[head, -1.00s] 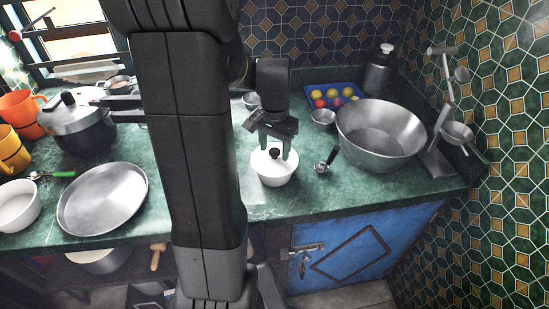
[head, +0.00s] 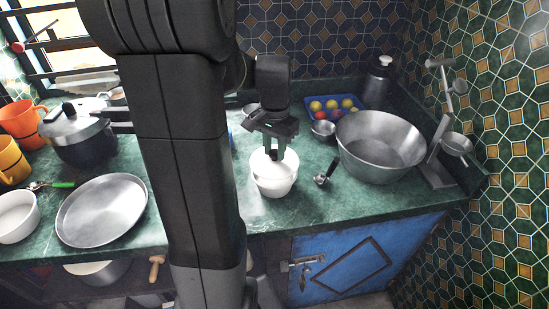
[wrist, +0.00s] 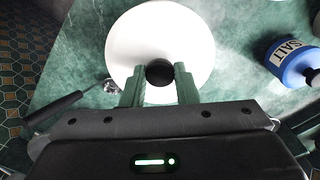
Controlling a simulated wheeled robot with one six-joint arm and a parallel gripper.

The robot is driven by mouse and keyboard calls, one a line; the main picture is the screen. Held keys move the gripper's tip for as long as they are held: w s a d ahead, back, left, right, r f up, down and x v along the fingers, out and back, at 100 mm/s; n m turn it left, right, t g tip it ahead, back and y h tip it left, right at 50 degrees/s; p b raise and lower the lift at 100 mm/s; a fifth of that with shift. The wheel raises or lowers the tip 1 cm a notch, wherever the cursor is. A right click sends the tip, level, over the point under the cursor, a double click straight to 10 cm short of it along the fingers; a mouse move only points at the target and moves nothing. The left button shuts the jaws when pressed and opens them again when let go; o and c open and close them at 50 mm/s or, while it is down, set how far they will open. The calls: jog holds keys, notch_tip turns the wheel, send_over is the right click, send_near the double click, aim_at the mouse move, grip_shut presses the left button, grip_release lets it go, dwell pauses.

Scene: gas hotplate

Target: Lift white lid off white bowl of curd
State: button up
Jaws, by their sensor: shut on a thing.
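My gripper (head: 274,150) points down over the counter and is shut on the black knob of the white lid (head: 262,164). The lid is roughly level and sits a little above the white bowl (head: 273,189), which stands upright on the green counter. The lid's near edge overlaps the bowl's rim in the head view, so the curd inside is hidden. In the wrist view the round white lid (wrist: 150,32) fills the upper middle and hides the bowl. The black knob (wrist: 159,70) is between the fingertips.
A dark-handled steel ladle (head: 321,179) lies just right of the bowl. A large steel basin (head: 381,150) stands further right, with a small steel bowl (head: 323,129) and a blue fruit tray (head: 318,103) behind. A blue salt jar (wrist: 291,58) shows in the wrist view.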

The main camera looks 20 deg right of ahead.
aim_at(274, 152)
notch_tip(274, 152, up, 8)
jog(key=shift+f+p, duration=0.1)
jog(key=shift+p, duration=0.7)
jog(key=shift+r+p, duration=0.75)
jog(key=shift+r, duration=0.05)
